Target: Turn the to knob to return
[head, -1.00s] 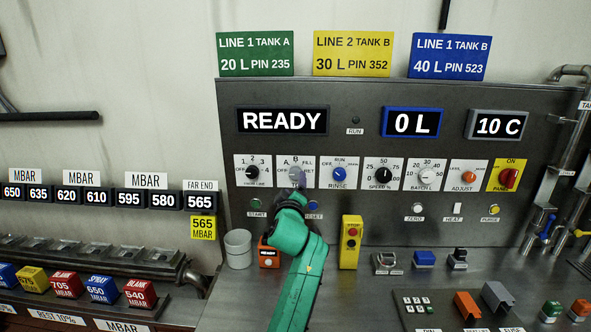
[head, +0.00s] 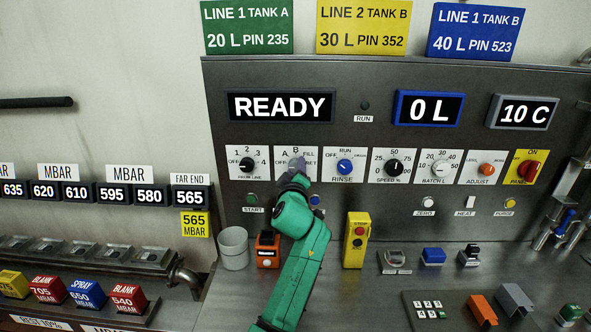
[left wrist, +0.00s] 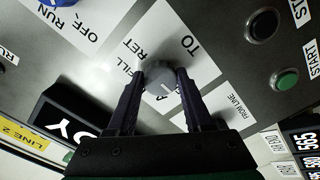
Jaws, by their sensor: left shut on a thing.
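The TO knob is grey and sits on a white plate (head: 283,178) marked A, B, FILL and RET, second from left in the head view's control row. My left gripper (head: 294,182) reaches it from below and covers much of it there. In the left wrist view the grey knob (left wrist: 160,78) stands between the two dark fingers of my left gripper (left wrist: 162,86), which are shut on its sides. A short pale line on the knob points away from the RET label (left wrist: 139,47). My right gripper is not in view.
The line selector (head: 246,165) is close on the left and the blue RINSE knob (head: 345,167) close on the right. Below are the green START button (head: 253,200), an orange box (head: 268,250), a grey cup (head: 234,248) and a yellow stop box (head: 356,240).

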